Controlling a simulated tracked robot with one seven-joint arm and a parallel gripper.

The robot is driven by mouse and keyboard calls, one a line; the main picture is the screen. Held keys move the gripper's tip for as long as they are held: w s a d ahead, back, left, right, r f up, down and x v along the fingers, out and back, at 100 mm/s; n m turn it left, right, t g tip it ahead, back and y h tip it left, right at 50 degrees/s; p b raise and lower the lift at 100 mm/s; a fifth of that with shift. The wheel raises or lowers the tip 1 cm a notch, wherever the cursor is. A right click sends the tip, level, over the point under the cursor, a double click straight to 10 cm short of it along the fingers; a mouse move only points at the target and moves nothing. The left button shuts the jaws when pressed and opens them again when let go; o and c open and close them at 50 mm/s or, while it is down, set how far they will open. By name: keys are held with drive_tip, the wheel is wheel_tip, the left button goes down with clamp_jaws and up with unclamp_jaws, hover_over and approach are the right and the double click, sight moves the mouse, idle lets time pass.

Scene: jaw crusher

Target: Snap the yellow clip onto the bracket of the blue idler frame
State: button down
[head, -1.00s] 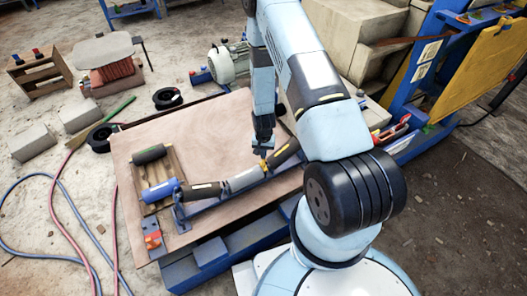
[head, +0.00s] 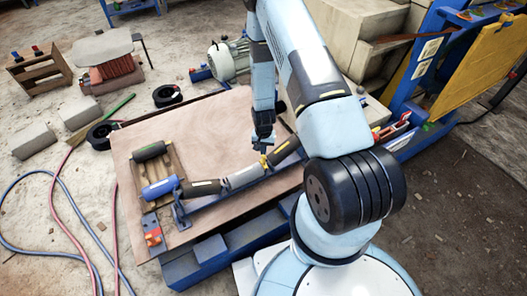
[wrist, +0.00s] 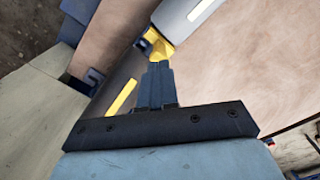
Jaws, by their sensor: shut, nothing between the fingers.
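The blue idler frame (head: 212,203) lies on the wooden board and carries a row of rollers. The yellow clip (head: 264,162) is at the bracket between the grey roller (head: 245,177) and the black roller with a yellow stripe (head: 285,152). In the wrist view the clip (wrist: 157,46) sits just beyond my fingertips, beside the grey roller's end. My gripper (head: 263,148) is shut and empty, pointing down just above the clip. In the wrist view its fingers (wrist: 158,66) are together. The bracket is mostly hidden, and I cannot tell how fully the clip sits on it.
A wooden crate (head: 176,166) with a black roller (head: 149,151) and a blue roller (head: 159,188) stands on the board's left. A small panel with an orange part (head: 152,231) lies at the board's front-left. The board's back middle (head: 205,125) is clear.

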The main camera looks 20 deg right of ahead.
drive_tip(key=s+r+n+t, duration=0.1)
drive_tip(key=s+r, duration=0.1)
drive_tip(key=r, duration=2.1)
drive_tip(key=s+r+n+t, duration=0.2)
drive_tip(key=r, duration=2.2)
drive_tip(key=s+r+n+t, duration=0.2)
drive_tip(key=s+r, duration=1.5)
drive_tip(key=s, duration=0.4)
drive_tip(key=shift+t, duration=0.3)
drive_tip(key=shift+s, duration=0.15)
